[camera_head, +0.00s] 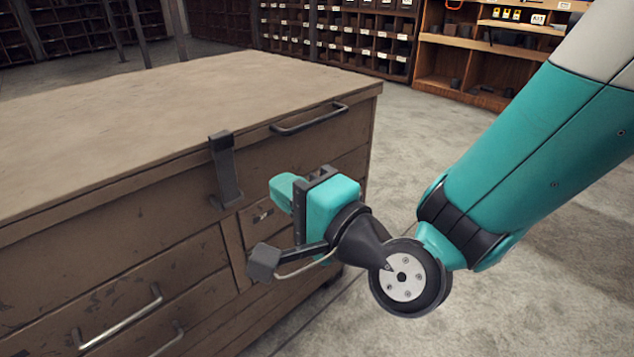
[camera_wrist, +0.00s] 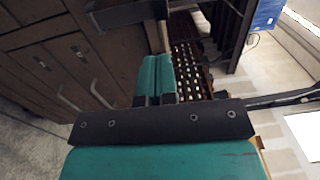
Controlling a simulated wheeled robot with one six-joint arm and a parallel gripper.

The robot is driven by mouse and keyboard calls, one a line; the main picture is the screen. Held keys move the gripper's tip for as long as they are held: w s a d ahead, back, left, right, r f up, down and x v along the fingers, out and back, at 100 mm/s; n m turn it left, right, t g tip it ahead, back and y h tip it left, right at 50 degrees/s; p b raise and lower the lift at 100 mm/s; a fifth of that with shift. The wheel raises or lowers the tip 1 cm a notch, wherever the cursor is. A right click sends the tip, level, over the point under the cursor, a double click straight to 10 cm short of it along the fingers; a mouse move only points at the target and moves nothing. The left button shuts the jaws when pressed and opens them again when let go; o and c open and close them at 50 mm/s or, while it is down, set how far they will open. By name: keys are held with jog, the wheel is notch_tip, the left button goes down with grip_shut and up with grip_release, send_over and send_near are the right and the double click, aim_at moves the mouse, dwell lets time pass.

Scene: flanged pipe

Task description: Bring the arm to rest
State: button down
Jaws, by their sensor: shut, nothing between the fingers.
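My gripper (camera_head: 284,188) is teal and black and hangs beside the front of a brown workbench cabinet, below the level of its top. In the wrist view its two teal fingers (camera_wrist: 155,76) lie side by side, shut with nothing between them. My arm comes in from the right of the head view and bends at a round black joint. The gripper looks apart from the cabinet, but the exact gap is hard to judge.
The brown cabinet (camera_head: 150,110) has a bare top, with drawer handles (camera_head: 308,118) on its faces. A dark bracket (camera_head: 224,170) hangs over its edge close to the gripper. Shelves of bins (camera_head: 340,38) stand behind. Grey floor (camera_head: 415,150) is clear right of the cabinet.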

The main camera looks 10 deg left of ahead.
jog(key=s+d+n+g+h+p, duration=0.1)
jog(key=s+d+n+g+h, duration=0.45)
jog(key=d+n, duration=0.4)
jog(key=s+d+n+g+h, duration=0.5)
jog(key=s+d+n+g, duration=0.15)
jog(key=d, duration=0.65)
notch_tip(320, 180, up, 30)
jog(key=m+p, duration=0.1)
jog(key=p, duration=2.8)
jog(key=shift+s, duration=0.35)
jog(key=shift+y, duration=0.25)
